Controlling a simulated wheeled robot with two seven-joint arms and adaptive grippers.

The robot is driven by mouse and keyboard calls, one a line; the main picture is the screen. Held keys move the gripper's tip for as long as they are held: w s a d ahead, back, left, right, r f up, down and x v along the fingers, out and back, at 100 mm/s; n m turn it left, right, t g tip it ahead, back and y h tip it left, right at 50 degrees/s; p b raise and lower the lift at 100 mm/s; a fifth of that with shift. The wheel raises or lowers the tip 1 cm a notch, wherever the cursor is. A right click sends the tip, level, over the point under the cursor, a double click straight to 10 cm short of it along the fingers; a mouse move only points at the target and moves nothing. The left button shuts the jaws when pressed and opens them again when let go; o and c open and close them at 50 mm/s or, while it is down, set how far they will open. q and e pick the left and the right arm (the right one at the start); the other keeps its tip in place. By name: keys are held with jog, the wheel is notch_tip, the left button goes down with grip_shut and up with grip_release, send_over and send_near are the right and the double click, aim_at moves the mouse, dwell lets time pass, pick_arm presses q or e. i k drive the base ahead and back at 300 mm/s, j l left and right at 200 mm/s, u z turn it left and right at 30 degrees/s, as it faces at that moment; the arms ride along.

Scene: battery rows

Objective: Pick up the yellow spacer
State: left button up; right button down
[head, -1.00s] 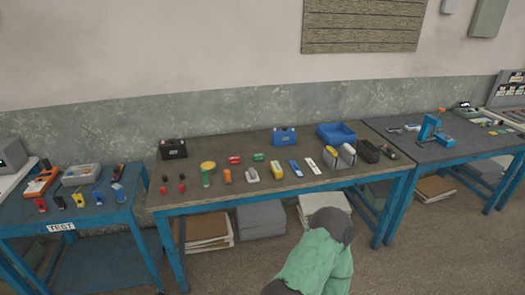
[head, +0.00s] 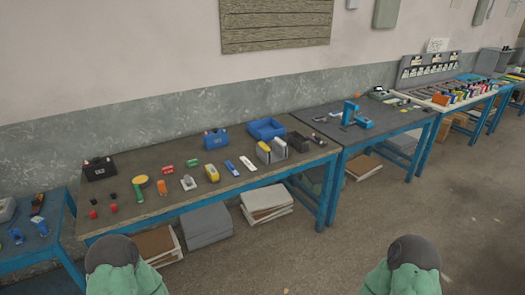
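I cannot tell for sure which thing is the yellow spacer. A yellow block (head: 211,173) with a grey patch on top lies on the middle blue-legged table (head: 165,207). A flat round yellow piece (head: 141,182) lies further left on the same table. A row of upright coloured blocks (head: 475,92), some of them yellowish and too small to tell apart, stands on the far right bench. Two green and grey parts of my arms show at the bottom edge, but neither gripper is in view.
The middle table also holds a black battery (head: 101,170), a blue battery (head: 216,139), a blue bin (head: 267,130) and several small parts. A dark table with a blue tool (head: 355,116) joins it on the right. Floor (head: 400,220) is clear in front at right.

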aim_at(261, 143)
jog(key=u, duration=0.6)
jog(key=i+l+u, duration=0.4)
jog(key=l+u, duration=0.15)
jog(key=l, duration=0.2)
jog(key=i+l+u, duration=0.15)
jog(key=l+u, duration=0.15)
jog(key=l, duration=0.15)
jog(key=i+l+u, duration=0.1)
jog(key=l+u, duration=0.15)
jog(key=l, duration=0.2)
jog(key=l+u, duration=0.3)
jog(key=l, duration=0.15)
